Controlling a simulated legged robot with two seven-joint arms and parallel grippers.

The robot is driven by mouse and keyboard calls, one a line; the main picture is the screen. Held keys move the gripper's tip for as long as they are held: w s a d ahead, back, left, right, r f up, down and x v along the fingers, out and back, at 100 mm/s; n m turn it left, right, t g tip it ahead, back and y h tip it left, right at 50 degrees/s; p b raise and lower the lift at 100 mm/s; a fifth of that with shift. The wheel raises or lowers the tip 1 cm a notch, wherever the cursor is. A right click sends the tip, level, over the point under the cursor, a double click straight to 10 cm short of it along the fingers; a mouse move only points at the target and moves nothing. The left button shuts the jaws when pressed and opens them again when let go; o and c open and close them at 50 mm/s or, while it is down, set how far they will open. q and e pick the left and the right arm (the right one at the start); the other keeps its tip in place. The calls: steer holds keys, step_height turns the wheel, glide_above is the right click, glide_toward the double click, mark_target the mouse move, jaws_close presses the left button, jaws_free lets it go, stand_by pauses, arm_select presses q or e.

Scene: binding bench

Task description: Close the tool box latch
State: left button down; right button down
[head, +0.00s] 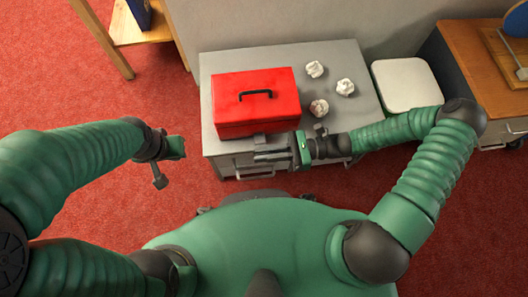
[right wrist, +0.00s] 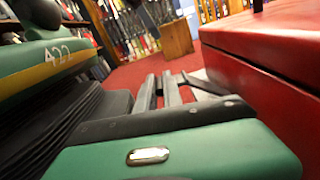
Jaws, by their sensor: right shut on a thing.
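A red tool box (head: 255,100) with a black top handle sits on the grey cabinet, its lid down. It also fills the right side of the right wrist view (right wrist: 265,95). A small grey latch (head: 259,138) shows at the box's front, partly hidden by my right gripper. My right gripper (head: 258,156) is at the front face; its fingers, also in the right wrist view (right wrist: 165,90), are shut on what looks like the latch, though the contact is hard to see. My left gripper (head: 180,147) hangs left of the cabinet, away from the box; its jaw gap cannot be made out.
Several crumpled paper balls (head: 345,87) lie on the grey cabinet (head: 350,110) right of the box. A white-topped bin (head: 405,85) and a wooden bench (head: 470,55) stand farther right. Red carpet (head: 90,100) is open at left.

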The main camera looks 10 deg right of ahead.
steer(key=w+r+m+p, duration=0.2)
steer(key=p, duration=0.4)
steer(key=shift+w+r+m+p, duration=0.25)
steer(key=shift+r+m+p, duration=0.05)
steer(key=shift+r+m, duration=0.1)
steer(key=c, duration=1.8)
jaws_free()
steer(key=shift+f, duration=0.1)
steer(key=shift+o, duration=0.2)
steer(key=shift+d, duration=0.1)
steer(key=d+p, duration=0.3)
steer(key=d, duration=1.3)
steer(key=shift+d+p, duration=0.3)
steer(key=shift+d, duration=0.1)
